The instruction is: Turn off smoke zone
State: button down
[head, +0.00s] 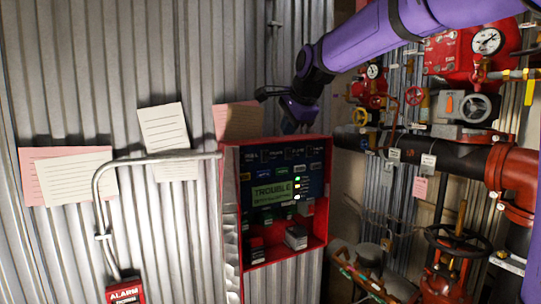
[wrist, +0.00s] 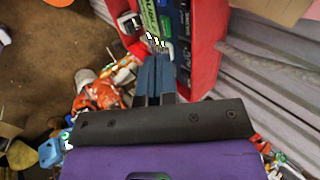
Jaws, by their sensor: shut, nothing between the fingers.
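A red open-front alarm panel (head: 331,165) hangs on the corrugated wall. A green display on it reads TROUBLE (head: 272,193), with small lights at its right side and several dark labelled modules above it. The labels are too small to read, so I cannot tell which one is the smoke zone. My gripper (head: 290,127) is at the panel's top edge, pointing down. In the wrist view my gripper (wrist: 154,62) has its blue-grey fingers together, empty, over the panel (wrist: 205,45). I cannot tell whether the tips touch it.
Red pipes and valves (head: 515,180) with gauges crowd the right side. A bent grey conduit (head: 100,200) runs left of the panel to a red ALARM box (head: 126,292). Paper sheets (head: 164,127) are on the wall. Clutter (wrist: 100,92) lies below in the wrist view.

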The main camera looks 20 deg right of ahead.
jog(key=shift+f, duration=0.1)
send_near(268, 161)
notch_tip(268, 161, down, 4)
jog(key=w, duration=0.2)
jog(key=w+f, duration=0.1)
jog(key=shift+a, duration=0.25)
jog(key=shift+w+a+f, duration=0.1)
jog(key=shift+w+f, duration=0.1)
jog(key=shift+w, duration=0.35)
